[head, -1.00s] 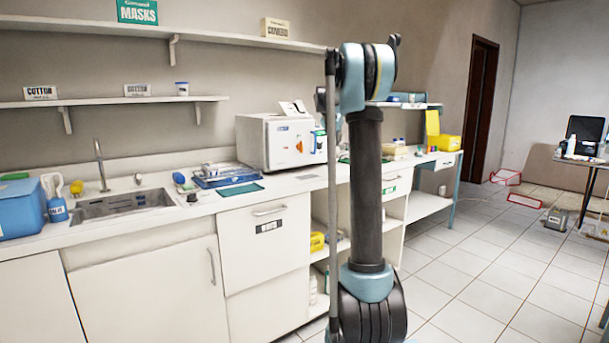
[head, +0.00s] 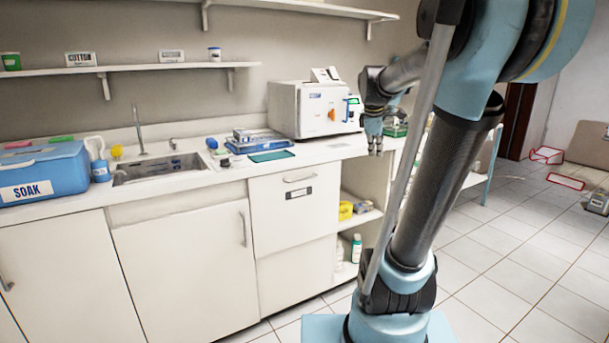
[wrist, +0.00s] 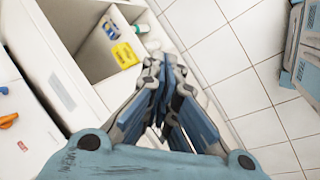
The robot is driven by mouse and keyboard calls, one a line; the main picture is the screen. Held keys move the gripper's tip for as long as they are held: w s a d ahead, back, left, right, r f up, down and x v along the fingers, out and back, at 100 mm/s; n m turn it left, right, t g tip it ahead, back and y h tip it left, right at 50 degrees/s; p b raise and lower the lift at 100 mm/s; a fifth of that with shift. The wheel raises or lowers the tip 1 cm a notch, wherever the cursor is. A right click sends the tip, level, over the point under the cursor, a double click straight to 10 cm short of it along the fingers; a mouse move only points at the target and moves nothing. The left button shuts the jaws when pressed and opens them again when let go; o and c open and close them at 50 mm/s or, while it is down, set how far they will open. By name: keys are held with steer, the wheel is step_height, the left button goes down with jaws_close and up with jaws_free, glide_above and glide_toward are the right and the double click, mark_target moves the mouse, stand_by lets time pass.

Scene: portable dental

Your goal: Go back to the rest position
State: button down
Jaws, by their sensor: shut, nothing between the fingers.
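My gripper (head: 375,148) hangs in front of the right end of the counter, just right of the white box-shaped appliance in the head view. In the wrist view its blue and grey fingers (wrist: 165,68) are close together and hold nothing. They point over the open shelf unit and the tiled floor. My arm stands at the right of the head view, with its upper part bent out of the top of the picture.
The counter holds a blue SOAK box (head: 45,178), a sink (head: 160,172), blue trays (head: 258,138) and the white appliance (head: 312,108). Open shelves hold a yellow item (head: 345,211) and bottles. Free tiled floor (head: 510,250) lies to the right.

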steer(key=s+a+f+m+g+y, duration=0.1)
steer(key=s+a+f+m, duration=0.1)
steer(key=s+f+m, duration=0.4)
steer(key=s+a+f+m+g+y, duration=0.1)
steer(key=s+a+f+m, duration=0.2)
steer(key=s+f+m, duration=0.4)
steer(key=s+f, duration=0.4)
steer(key=s, duration=0.3)
steer(key=s+f, duration=0.4)
steer(key=s, duration=0.3)
steer(key=shift+s, duration=0.4)
steer(key=shift+a, duration=0.1)
steer(key=shift+w+f, duration=0.15)
steer(key=shift+w, duration=0.35)
